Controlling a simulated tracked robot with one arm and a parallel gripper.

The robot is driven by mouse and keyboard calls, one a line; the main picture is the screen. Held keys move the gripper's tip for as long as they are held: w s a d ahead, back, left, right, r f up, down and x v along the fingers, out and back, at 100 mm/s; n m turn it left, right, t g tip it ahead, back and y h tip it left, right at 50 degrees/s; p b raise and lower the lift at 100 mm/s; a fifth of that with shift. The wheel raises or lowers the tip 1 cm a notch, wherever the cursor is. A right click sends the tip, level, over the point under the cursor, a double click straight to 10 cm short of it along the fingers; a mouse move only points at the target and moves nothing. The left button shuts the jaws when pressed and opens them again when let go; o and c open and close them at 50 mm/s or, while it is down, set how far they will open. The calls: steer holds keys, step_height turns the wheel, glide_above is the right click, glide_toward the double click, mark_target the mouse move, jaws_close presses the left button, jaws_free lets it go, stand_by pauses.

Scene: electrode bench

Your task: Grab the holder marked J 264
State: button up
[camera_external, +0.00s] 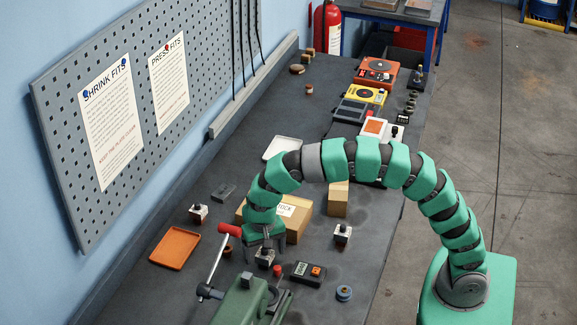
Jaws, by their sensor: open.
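My gripper (265,243) points down at the end of the green arm, low over the bench, and is open. A small white-and-dark holder (264,258) is directly below or between its fingers; I cannot tell which, as the fingers cover part of it. A similar holder (342,234) stands to the right, and another holder (198,213) stands to the left, both apart from the gripper. The markings on the holders are too small to read, so I cannot tell which one is J 264.
A cardboard box (296,227) stands just behind the gripper. An orange tray (175,248) lies left. A small black device (308,273) and a blue ring (344,293) lie right.

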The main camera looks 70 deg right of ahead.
steer(key=shift+f, duration=0.55)
steer(key=c, duration=1.3)
steer(key=shift+r, duration=0.15)
